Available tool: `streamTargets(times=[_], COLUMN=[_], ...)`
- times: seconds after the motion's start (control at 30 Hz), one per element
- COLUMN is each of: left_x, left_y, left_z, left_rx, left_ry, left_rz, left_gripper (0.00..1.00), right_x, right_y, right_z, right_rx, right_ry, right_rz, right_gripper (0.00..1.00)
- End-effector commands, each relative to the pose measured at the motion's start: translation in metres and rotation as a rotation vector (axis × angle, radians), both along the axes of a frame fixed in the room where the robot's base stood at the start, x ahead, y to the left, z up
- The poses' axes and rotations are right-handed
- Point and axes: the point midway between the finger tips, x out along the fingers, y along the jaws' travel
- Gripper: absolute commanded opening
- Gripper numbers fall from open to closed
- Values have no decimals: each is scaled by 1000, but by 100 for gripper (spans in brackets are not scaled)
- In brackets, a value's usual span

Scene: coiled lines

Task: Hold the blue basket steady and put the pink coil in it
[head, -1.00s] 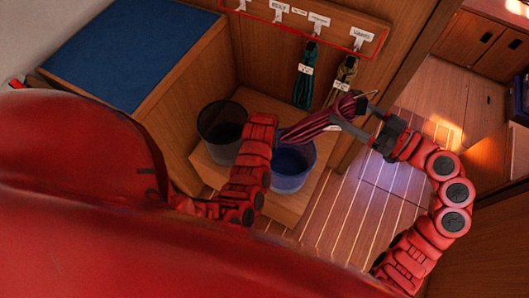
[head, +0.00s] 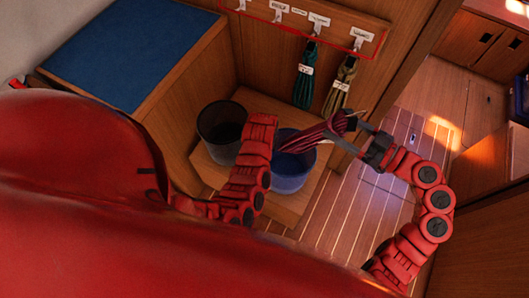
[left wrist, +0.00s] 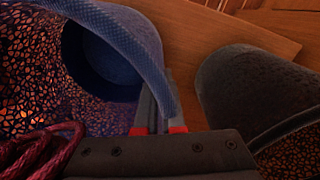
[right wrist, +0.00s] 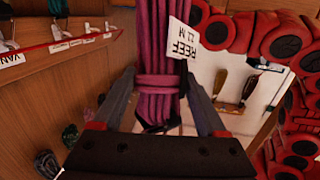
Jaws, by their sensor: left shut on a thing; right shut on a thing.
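The blue basket (head: 290,182) stands on a low wooden ledge. In the left wrist view my left gripper (left wrist: 157,108) is shut on its blue rim (left wrist: 122,25); in the head view my own arm hides these fingers. The pink coil (head: 305,139) is tilted, with its lower left end over the mouth of the basket. My right gripper (head: 343,128) is shut on its upper part. In the right wrist view the coil (right wrist: 157,50) sits between the fingers and carries a white tag reading REEF 22 M. Pink loops (left wrist: 40,150) also show against the basket mesh in the left wrist view.
A dark basket (head: 222,132) stands left of the blue one. A teal coil (head: 305,82) and an olive coil (head: 339,92) hang from the labelled hook rail (head: 330,25) behind. A blue-topped bench (head: 130,55) is at the left. Planked floor lies at the right.

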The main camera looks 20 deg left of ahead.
Motion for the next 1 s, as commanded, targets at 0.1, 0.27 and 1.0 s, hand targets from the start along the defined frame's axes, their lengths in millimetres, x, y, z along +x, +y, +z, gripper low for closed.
streamTargets(times=[0.1, 0.27, 1.0], left_x=[-1, -2, -1], left_y=[2, 2, 2], left_z=[-1, -1, -1], left_rx=[5, 5, 4], left_ry=[4, 4, 3], left_rz=[1, 1, 1], left_gripper=[0, 0, 0], right_x=[0, 0, 0], right_y=[0, 0, -1], right_z=[-7, -16, -20], right_rx=[4, 5, -1], right_ry=[1, 2, 2], right_rz=[-1, 0, 0], right_gripper=[0, 0, 100])
